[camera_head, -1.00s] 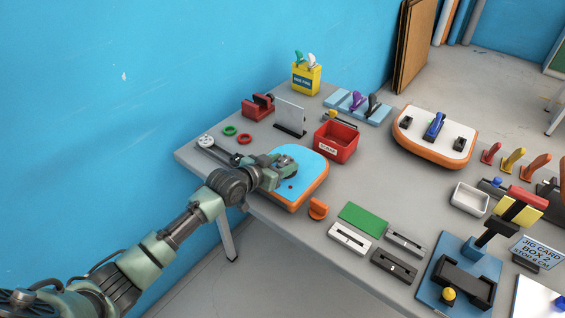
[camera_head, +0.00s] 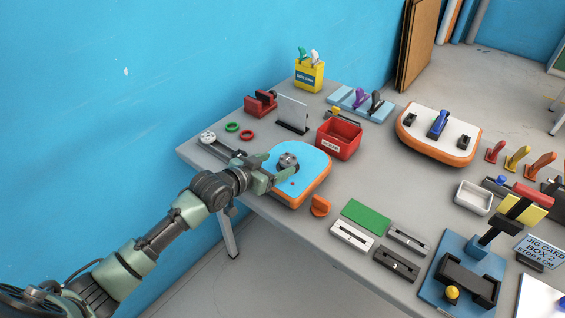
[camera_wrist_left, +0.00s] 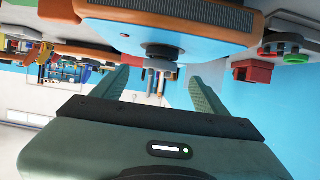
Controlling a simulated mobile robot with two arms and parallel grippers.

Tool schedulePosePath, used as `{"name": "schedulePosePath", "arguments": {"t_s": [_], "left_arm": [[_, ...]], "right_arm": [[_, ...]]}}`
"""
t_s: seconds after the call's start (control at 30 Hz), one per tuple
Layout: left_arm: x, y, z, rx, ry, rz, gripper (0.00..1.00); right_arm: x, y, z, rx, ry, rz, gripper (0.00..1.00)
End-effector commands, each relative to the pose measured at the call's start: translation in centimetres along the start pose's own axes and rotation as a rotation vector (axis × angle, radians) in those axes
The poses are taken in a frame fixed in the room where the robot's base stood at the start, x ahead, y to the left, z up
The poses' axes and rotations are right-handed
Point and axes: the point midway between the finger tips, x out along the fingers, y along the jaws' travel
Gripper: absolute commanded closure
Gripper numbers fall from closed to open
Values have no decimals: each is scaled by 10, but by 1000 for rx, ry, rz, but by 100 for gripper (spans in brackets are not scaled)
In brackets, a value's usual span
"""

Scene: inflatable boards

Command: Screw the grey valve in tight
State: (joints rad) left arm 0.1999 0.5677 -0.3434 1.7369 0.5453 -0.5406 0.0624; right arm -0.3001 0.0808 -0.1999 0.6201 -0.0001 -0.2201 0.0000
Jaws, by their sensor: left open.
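The grey valve (camera_head: 288,160) is a round cap on the blue top of a small orange-edged board (camera_head: 312,168) at the table's near left edge. It sits on the board; how deep it is seated cannot be told. My left gripper (camera_head: 278,171) is open and empty, just to the near left of the valve and apart from it. In the left wrist view, which is upside down, the open fingers (camera_wrist_left: 155,92) point toward the dark valve (camera_wrist_left: 163,50) under the board (camera_wrist_left: 205,38). My right gripper is not in view.
A red bin (camera_head: 339,139) stands behind the board and an orange piece (camera_head: 320,205) lies at its right. Red and green rings (camera_head: 239,131) and a long grey tool (camera_head: 216,146) lie to its left. A white orange-edged board (camera_head: 460,146) stands farther right.

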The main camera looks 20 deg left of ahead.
Motion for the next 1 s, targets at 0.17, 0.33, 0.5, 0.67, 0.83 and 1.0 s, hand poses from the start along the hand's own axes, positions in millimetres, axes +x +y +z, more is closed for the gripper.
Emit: {"name": "schedulePosePath", "arguments": {"t_s": [0.17,0.33,0.5,0.67,0.83,1.0], "left_arm": [[-23,0,1,2,-1,0,27],[-29,0,0,0,0,0,27],[-28,0,0,0,0,0,27],[-28,0,0,0,1,0,27],[-30,7,8,-1,-18,4,27],[-52,52,60,-1,-159,20,27]], "right_arm": [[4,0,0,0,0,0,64],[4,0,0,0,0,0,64],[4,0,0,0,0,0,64],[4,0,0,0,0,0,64],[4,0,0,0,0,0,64],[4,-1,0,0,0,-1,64]]}}
